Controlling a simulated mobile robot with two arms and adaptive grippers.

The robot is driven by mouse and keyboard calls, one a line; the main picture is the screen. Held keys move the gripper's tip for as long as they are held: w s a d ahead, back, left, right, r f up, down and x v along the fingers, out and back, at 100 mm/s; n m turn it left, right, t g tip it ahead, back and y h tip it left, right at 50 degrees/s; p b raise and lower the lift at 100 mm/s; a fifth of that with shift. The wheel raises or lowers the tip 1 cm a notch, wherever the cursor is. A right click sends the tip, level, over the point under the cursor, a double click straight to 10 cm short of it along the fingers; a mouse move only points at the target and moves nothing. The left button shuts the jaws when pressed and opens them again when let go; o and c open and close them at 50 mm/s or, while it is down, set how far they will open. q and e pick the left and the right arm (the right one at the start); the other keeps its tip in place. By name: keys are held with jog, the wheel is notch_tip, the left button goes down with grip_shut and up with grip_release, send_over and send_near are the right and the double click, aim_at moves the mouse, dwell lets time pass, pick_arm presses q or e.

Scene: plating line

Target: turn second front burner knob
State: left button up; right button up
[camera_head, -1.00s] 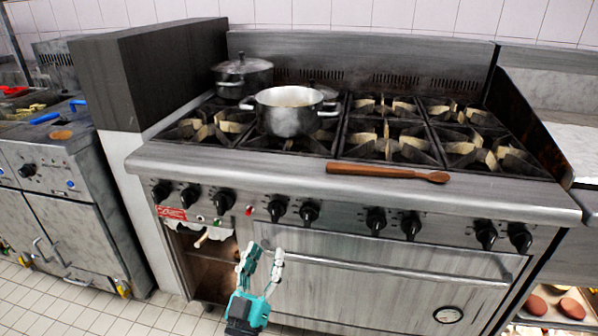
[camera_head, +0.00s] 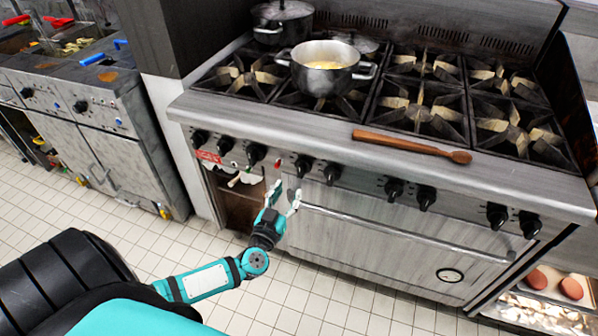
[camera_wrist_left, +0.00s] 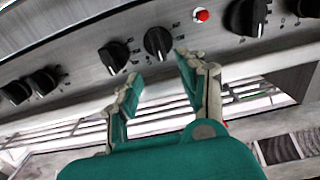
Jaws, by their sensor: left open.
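The stove's front panel carries a row of black knobs. In the head view, a pair stands right of a small red light (camera_head: 278,163): a left knob (camera_head: 303,165) and a right knob (camera_head: 332,173). My left gripper (camera_head: 287,191) is open and empty, just below the panel, near the red light and this pair. In the left wrist view, the open fingers (camera_wrist_left: 158,75) point at the panel. The knob beside the red light (camera_wrist_left: 158,42) lies just beyond the fingertips, with another knob (camera_wrist_left: 113,56) to its left. No contact shows. My right gripper is not in view.
An oven handle (camera_head: 400,232) runs below the panel, right of my gripper. A pot (camera_head: 325,72) and a wooden spoon (camera_head: 410,146) rest on the stove top. An open compartment (camera_head: 238,205) lies behind and left of my gripper. The tiled floor is clear.

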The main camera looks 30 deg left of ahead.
aim_at(299, 171)
pick_arm(q)
jog(key=b+x, duration=0.1)
jog(key=x, duration=0.8)
grip_shut()
